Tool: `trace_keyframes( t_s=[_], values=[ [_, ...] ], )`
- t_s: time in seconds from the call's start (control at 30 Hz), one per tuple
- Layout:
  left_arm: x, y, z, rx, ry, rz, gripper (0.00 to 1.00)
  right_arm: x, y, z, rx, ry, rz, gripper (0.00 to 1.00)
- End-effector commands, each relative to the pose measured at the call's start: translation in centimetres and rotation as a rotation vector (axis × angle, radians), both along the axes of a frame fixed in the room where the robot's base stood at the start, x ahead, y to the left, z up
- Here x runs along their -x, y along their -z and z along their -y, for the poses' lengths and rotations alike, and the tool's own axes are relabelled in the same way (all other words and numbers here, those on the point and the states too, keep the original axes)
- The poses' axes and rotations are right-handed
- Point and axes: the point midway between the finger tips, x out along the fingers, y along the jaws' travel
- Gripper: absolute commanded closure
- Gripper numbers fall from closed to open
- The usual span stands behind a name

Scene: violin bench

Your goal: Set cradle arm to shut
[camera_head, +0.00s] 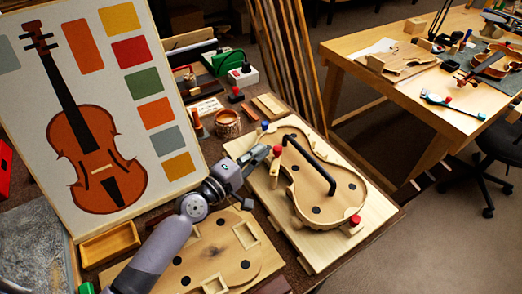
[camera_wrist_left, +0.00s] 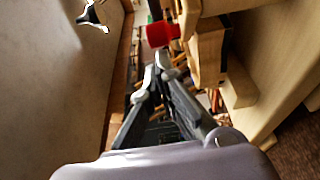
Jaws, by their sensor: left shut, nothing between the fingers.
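A violin-shaped wooden cradle (camera_head: 352,190) lies on a pale board (camera_head: 308,252) on the bench. A black bar, which looks like the cradle arm (camera_head: 314,167), crosses the cradle's upper part at a slant. A red-topped wooden post (camera_head: 276,158) stands at the cradle's left edge. My left gripper (camera_head: 266,151) is shut and empty, close to the left of this post. In the left wrist view my shut fingertips (camera_wrist_left: 157,66) point toward a red knob (camera_wrist_left: 160,34) beside a wooden block (camera_wrist_left: 209,52); contact cannot be told. My right gripper is not in view.
A violin poster panel (camera_head: 150,60) stands at the left. A flat wooden plate (camera_head: 205,250) with black dots and a small wooden tray (camera_head: 109,243) lie in front. Jars and tools crowd the back. A second table (camera_head: 445,90) stands at the right, across open floor.

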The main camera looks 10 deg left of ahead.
Motion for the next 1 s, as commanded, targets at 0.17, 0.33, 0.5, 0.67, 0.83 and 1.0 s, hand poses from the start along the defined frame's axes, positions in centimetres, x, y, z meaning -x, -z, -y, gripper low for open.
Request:
trace_keyframes(
  t_s=[0.17, 0.33, 0.5, 0.67, 0.83, 1.0],
  values=[
    [0.1, 0.0, -0.2, -0.001, 0.0, 0.0, 1.0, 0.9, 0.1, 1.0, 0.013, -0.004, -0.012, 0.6],
    [0.1, 0.0, -0.2, -0.001, 0.0, 0.0, 1.0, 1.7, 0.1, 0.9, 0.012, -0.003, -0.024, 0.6],
    [-0.4, -0.1, 0.2, -0.002, 0.0, 0.002, 1.0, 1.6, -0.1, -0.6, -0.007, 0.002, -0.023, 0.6],
    [-1.3, -0.1, 1.2, -0.001, -0.001, 0.0, 1.0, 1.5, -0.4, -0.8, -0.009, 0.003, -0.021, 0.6],
    [-1.3, 0.0, 1.1, -0.001, 0.0, 0.0, 1.0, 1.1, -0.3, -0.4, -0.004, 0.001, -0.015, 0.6],
    [-1.3, 0.0, 1.1, -0.001, 0.0, 0.0, 1.0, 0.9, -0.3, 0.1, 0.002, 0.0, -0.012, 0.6]
  ],
)
